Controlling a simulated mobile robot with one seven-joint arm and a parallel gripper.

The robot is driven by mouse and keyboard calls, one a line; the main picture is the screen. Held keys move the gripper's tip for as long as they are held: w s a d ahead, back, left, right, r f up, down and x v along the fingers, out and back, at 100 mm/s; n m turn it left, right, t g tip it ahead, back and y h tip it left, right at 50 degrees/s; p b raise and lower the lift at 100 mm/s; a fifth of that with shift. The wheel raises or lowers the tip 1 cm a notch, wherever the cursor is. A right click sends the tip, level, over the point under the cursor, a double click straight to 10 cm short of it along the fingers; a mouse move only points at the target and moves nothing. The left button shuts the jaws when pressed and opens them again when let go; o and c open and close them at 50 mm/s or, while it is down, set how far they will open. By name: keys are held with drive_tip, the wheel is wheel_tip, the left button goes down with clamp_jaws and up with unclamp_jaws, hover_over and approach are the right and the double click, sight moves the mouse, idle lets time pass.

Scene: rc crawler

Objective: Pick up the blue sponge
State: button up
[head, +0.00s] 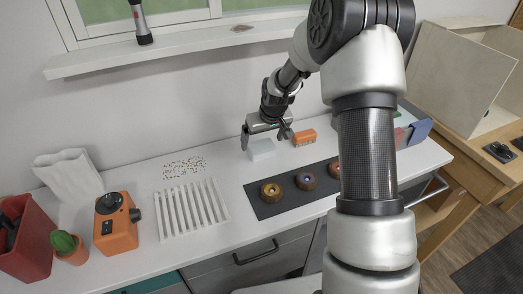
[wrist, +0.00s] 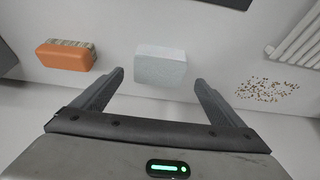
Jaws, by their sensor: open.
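The blue sponge looks like a pale, blue-white block (head: 262,150) lying on the white counter, behind the dark mat. In the wrist view the sponge (wrist: 160,66) lies centred between the fingers, just beyond their tips. My gripper (head: 268,138) is open and empty, with its fingers pointing down close above the sponge. In the wrist view my gripper's fingers (wrist: 160,82) stand wide on either side, wider than the sponge. I cannot tell the exact height of the fingertips over the counter.
An orange brush-like block (head: 304,137) lies close to the right of the sponge; it also shows in the wrist view (wrist: 64,57). A dark mat (head: 262,207) with ring-shaped items lies in front. A white slatted rack (head: 190,208) and scattered small bits (head: 185,167) are left.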

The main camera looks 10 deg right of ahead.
sight(262, 146)
drive_tip(key=x, duration=0.5)
drive_tip(key=shift+s+d, duration=0.15)
drive_tip(key=shift+s, duration=0.15)
drive_tip(key=c, duration=1.2)
wheel_tip(262, 146, up, 10)
